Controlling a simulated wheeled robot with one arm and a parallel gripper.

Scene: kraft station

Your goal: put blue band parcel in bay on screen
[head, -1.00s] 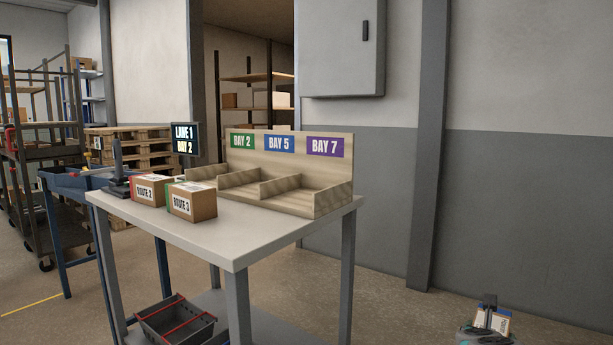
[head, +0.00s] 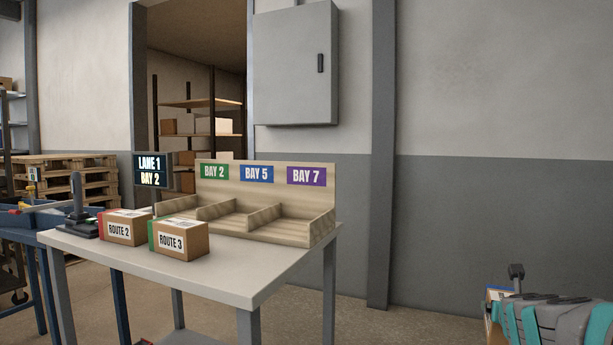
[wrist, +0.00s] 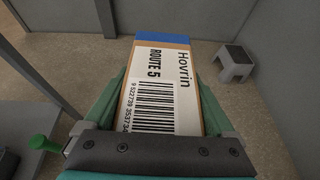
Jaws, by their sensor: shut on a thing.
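The blue band parcel (wrist: 165,75) is a brown box with a blue band at its far end and a white label reading "Hovrin", "ROUTE 5" and a barcode. My gripper (wrist: 165,115) is shut on it, with green fingers on both sides. In the head view, my gripper (head: 540,318) is at the bottom right, away from the table, and mostly hides the parcel (head: 494,298). The screen (head: 151,171) reads "LANE 1" and "BAY 2". The bay rack (head: 320,228) on the table has compartments under signs BAY 2 (head: 214,171), BAY 5 (head: 257,174) and BAY 7 (head: 306,176).
A ROUTE 2 box (head: 122,228) and a ROUTE 3 box (head: 180,239) stand on the table (head: 235,282) in front of the rack's left part. A dark stand (head: 77,212) is at the table's left. Floor is open between table and gripper.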

